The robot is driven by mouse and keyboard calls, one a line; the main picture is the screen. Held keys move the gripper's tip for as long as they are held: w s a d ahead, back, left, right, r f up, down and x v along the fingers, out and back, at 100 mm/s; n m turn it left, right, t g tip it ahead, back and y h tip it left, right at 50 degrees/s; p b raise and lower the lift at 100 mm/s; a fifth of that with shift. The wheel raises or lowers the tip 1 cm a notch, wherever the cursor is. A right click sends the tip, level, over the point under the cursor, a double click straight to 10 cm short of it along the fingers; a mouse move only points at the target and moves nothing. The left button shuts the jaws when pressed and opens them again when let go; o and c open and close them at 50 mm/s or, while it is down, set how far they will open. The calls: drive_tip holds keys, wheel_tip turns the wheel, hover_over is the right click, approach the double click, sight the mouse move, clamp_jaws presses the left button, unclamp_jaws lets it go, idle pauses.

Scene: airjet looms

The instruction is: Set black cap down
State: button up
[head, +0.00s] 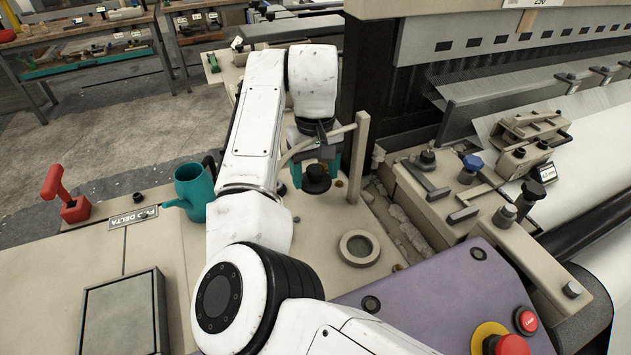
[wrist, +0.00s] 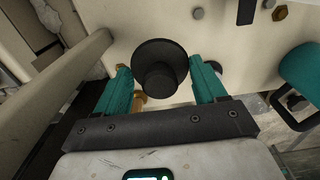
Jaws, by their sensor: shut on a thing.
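The black cap (head: 316,182) is a round dark piece with a wide flange and a narrower knob. It is between the teal fingers of my gripper (head: 315,167), over the beige machine top. In the wrist view the cap (wrist: 158,62) shows flange and knob, and my gripper (wrist: 160,70) is shut on it. I cannot tell whether the cap's underside touches the beige surface.
A teal can (head: 191,190) stands left of my arm; it also shows in the wrist view (wrist: 302,72). A beige post (head: 361,150) rises close to the right of my gripper. A red lever (head: 66,195) is at far left. Red buttons (head: 527,320) sit on the purple panel (head: 420,290).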

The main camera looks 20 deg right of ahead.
sight(316, 183)
drive_tip(key=shift+w+d+f, duration=0.1)
drive_tip(key=shift+w+f, duration=0.15)
drive_tip(key=shift+f, duration=1.6)
drive_tip(key=o, duration=1)
drive_tip(key=shift+f, duration=0.15)
wheel_tip(316, 183, up, 12)
drive_tip(key=shift+r, duration=0.15)
